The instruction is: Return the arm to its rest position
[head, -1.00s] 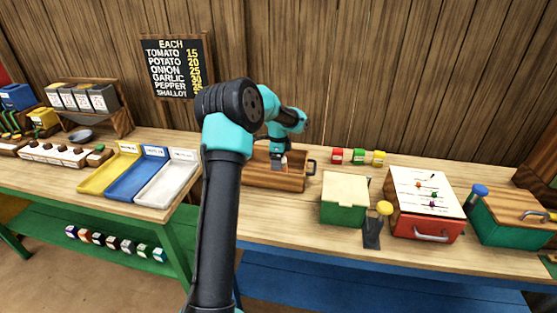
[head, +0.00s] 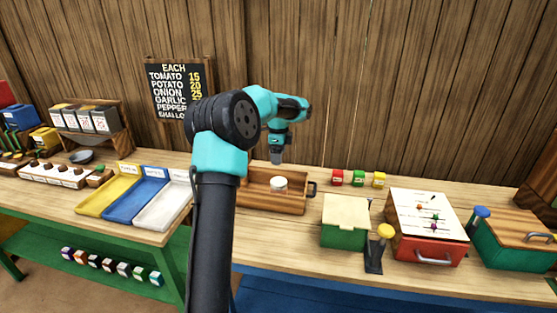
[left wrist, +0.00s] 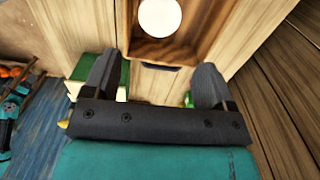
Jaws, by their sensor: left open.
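My left arm rises through the middle of the head view and bends over the table. Its gripper (head: 276,158) hangs above the wooden tray (head: 298,205), clear of it. In the left wrist view the two dark fingers (left wrist: 152,85) stand wide apart with nothing between them. A round white-topped jar (head: 279,184) stands inside the tray, below the gripper. Its white top also shows at the upper edge of the left wrist view (left wrist: 160,17). My right gripper is in neither view.
Right of the tray stand a green box (head: 345,220) with a pale lid, a yellow-knobbed lever (head: 385,231) and a red box (head: 428,245). Small red, green and yellow blocks (head: 357,178) sit behind. Yellow, blue and white trays (head: 135,196) lie left. A plank wall (head: 430,80) closes the back.

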